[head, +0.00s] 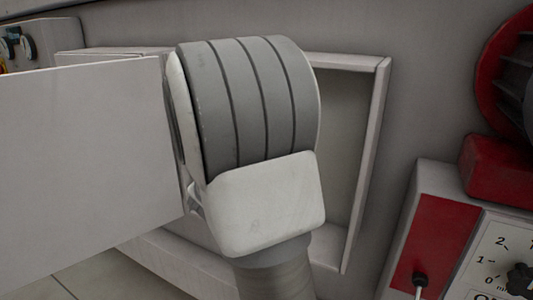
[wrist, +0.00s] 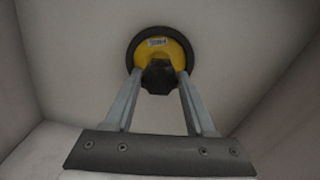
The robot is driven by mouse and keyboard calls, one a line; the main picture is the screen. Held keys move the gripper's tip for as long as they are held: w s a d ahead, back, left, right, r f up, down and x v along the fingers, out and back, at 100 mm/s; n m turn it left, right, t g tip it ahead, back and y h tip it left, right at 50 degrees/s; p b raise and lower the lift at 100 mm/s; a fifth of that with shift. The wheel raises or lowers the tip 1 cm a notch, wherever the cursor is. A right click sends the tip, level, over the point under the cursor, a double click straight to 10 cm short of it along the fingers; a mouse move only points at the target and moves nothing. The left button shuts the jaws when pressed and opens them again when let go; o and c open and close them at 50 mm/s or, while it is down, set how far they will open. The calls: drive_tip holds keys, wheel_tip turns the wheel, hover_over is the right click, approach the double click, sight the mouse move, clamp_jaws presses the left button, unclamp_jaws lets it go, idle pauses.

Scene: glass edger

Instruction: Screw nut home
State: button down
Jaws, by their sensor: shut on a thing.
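In the wrist view a dark nut (wrist: 160,76) sits between the two fingertips of my gripper (wrist: 160,78). My gripper is shut on it. Behind the nut is a yellow disc (wrist: 172,46) with a small printed label, set in a black ring (wrist: 136,50) on a pale wall. The fingers hide the nut's sides, and I cannot tell whether it touches the disc. In the head view my arm covers the middle, and the nut and gripper are hidden there.
A pale recess with a raised frame (head: 364,165) lies behind my arm. An open pale door or panel (head: 85,160) stands at the left. A control box with a red plate (head: 437,240) and a dial is at the lower right, below a red and black part (head: 500,90).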

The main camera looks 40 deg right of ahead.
drive_tip(key=m+b, duration=2.3)
drive_tip(key=m, duration=0.4)
drive_tip(key=shift+w+b, duration=0.1)
drive_tip(key=shift+b, duration=0.3)
drive_tip(key=shift+c, duration=2.2)
unclamp_jaws()
